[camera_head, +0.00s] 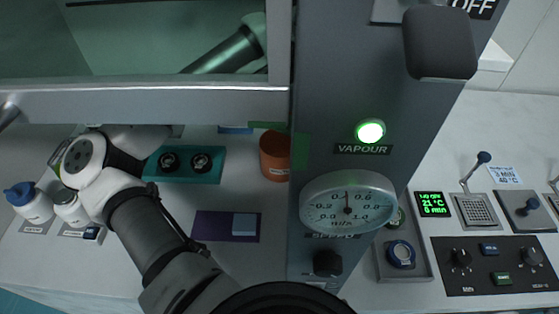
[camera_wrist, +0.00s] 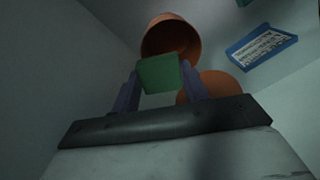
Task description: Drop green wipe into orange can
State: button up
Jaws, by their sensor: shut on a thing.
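In the wrist view my gripper (camera_wrist: 160,85) is shut on the green wipe (camera_wrist: 160,73), a small green square pinched between the two purple-grey fingers. The orange can (camera_wrist: 170,32) is just beyond the wipe, with its open mouth partly facing the camera. The wipe overlaps the can's lower edge in this view; I cannot tell the gap between them. In the head view the orange can (camera_head: 274,158) stands on the white worktop beneath the raised sash, beside the grey post.
An orange rounded shape (camera_wrist: 215,84) lies behind the right finger. A blue label (camera_wrist: 262,47) is right of the can. In the head view, a teal holder (camera_head: 184,176), a purple mat (camera_head: 212,226) and white bottles (camera_head: 30,203) share the worktop. The grey post (camera_head: 335,110) carries a gauge (camera_head: 347,203).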

jog(key=o, duration=1)
jog(key=shift+r, duration=0.1)
notch_tip(320, 180, up, 14)
jog(key=shift+f+b, duration=0.2)
jog(key=shift+b, duration=0.75)
